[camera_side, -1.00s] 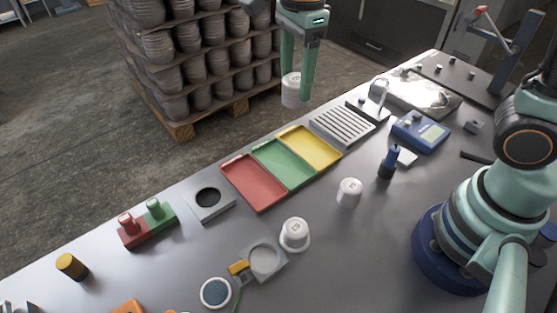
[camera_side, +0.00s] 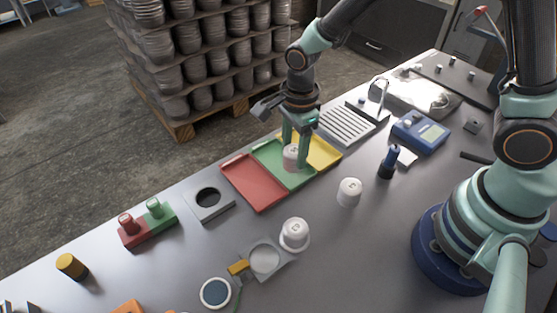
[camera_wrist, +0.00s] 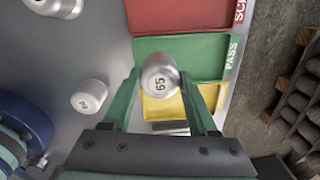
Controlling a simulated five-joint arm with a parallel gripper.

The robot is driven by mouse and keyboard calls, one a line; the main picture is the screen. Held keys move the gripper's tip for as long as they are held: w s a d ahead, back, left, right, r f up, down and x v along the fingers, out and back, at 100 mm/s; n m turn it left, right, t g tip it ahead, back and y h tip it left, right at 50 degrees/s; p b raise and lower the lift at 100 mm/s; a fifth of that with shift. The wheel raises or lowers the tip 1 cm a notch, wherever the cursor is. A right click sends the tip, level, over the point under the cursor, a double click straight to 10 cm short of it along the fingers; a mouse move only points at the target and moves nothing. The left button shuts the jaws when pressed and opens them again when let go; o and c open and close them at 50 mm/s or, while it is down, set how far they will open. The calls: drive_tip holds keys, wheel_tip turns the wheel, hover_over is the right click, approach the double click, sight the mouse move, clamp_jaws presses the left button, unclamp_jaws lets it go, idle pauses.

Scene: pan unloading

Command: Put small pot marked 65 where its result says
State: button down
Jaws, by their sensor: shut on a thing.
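The small white pot marked 65 (camera_wrist: 160,75) is held between the fingers of my gripper (camera_wrist: 161,88). In the side view my gripper (camera_side: 297,160) is shut on this pot (camera_side: 291,155), low over the green tray (camera_side: 264,154). In the wrist view the green tray (camera_wrist: 205,48) is lettered PASS, and the pot overlaps its edge toward the yellow tray (camera_wrist: 158,110). I cannot tell whether the pot touches the tray. The red tray (camera_side: 250,184) lies on the other side of the green one and is empty. The yellow tray (camera_side: 324,147) is partly behind my gripper.
Two other white pots stand on the bench, one (camera_side: 349,192) right of the trays and one (camera_side: 295,235) in front. A grey plate with a dark round hole (camera_side: 209,201) lies left of the red tray. A ribbed rack (camera_side: 345,125) lies beyond the yellow tray.

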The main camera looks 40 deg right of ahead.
drive_tip(key=shift+f, duration=1.4)
drive_tip(key=shift+f, duration=0.1)
drive_tip(key=shift+c, duration=0.9)
unclamp_jaws()
